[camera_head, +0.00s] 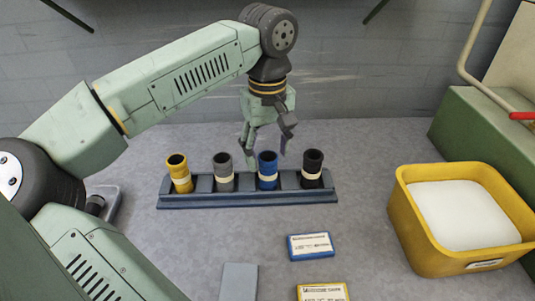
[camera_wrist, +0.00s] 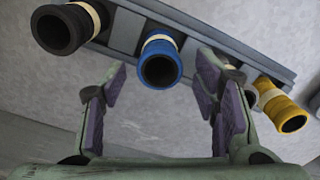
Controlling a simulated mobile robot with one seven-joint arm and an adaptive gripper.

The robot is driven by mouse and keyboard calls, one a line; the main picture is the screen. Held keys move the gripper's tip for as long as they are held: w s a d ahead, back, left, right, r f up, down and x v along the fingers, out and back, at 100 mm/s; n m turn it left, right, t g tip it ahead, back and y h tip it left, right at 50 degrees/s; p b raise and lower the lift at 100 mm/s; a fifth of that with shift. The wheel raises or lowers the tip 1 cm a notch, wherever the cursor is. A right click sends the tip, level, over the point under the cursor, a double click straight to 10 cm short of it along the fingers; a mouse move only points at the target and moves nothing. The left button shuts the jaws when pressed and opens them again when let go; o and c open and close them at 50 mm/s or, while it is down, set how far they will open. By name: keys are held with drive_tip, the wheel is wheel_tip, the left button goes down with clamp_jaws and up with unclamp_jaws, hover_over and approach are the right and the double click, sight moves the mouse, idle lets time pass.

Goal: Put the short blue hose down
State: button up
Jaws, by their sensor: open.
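The short blue hose (camera_head: 267,172) stands upright in a slot of the blue-grey rack (camera_head: 250,200), between a grey hose (camera_head: 223,174) and a black hose (camera_head: 312,170). A pale band circles it. My gripper (camera_head: 268,147) is open and empty, just above and behind the blue hose. In the wrist view the blue hose (camera_wrist: 161,65) shows its open dark end between and beyond the two spread purple-padded fingers (camera_wrist: 163,85). The fingers appear apart from it. The grey hose is not clearly seen there, likely behind the right finger.
A yellow hose (camera_head: 179,174) fills the rack's left end. A yellow bin (camera_head: 405,215) with white contents stands at the right, near a green machine (camera_head: 480,135). A blue-edged card (camera_head: 310,246), a yellow-edged card (camera_head: 323,292) and a grey block (camera_head: 238,282) lie in front.

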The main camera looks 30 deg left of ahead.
wheel_tip(320, 180, up, 6)
drive_tip(key=p, duration=0.2)
drive_tip(key=shift+r, duration=0.15)
drive_tip(key=shift+s, duration=0.1)
idle(0.3)
